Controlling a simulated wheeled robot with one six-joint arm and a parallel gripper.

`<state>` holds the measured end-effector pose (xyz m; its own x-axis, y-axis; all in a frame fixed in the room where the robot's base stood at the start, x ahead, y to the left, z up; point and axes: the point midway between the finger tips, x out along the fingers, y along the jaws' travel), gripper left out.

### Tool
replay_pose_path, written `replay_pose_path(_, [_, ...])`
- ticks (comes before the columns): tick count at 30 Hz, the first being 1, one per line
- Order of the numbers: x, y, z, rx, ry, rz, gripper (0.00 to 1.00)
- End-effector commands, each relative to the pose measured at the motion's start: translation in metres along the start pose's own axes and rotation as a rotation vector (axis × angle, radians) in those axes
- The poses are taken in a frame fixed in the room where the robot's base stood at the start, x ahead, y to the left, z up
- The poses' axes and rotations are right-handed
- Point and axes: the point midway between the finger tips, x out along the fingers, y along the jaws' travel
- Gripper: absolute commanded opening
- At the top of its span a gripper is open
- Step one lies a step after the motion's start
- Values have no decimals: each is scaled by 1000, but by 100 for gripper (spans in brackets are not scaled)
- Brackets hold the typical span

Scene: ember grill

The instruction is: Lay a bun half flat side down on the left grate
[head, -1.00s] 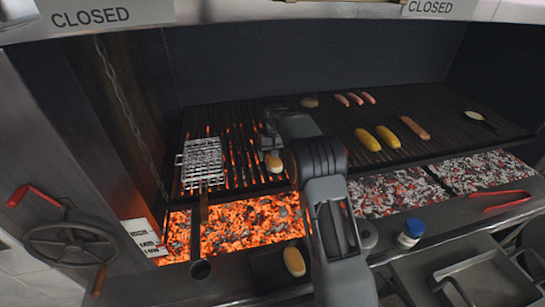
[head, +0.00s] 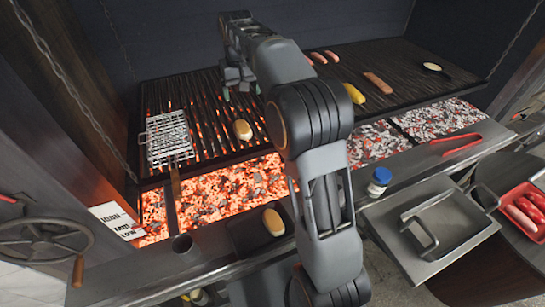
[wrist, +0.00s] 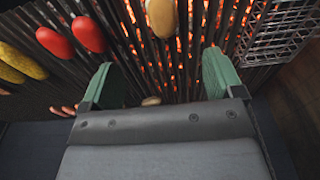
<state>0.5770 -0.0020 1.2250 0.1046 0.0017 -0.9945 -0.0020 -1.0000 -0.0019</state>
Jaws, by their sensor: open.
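An oval bun half (head: 243,130) lies on the left grate (head: 205,97), right of a wire basket; it also shows in the wrist view (wrist: 162,17). Which face is down I cannot tell for sure. A second bun half (head: 273,222) lies on a dark tray on the front ledge. My gripper (head: 241,90), with green fingertips, is open and empty above the left grate, behind the first bun half and apart from it. In the wrist view, a small pale round piece (wrist: 151,101) shows between the fingers, farther off.
The wire basket (head: 168,137) stands on the grate's left part. Embers (head: 230,190) glow in front. A blue-capped jar (head: 379,181) and tongs (head: 456,143) lie on the ledge.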

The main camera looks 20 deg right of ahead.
Motion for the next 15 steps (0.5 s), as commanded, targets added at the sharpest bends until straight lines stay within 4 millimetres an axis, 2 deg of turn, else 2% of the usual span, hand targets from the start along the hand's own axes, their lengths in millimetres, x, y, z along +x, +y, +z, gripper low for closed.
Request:
replay_pose_path(1, [-15, 0, 22, 1, 30, 0, 86])
replay_pose_path(6, [-33, 0, 98, 3, 121, 0, 86])
replay_pose_path(10, [-29, 0, 158, 5, 186, -1, 86])
replay_pose_path(15, [-9, 0, 221, 6, 253, -1, 86])
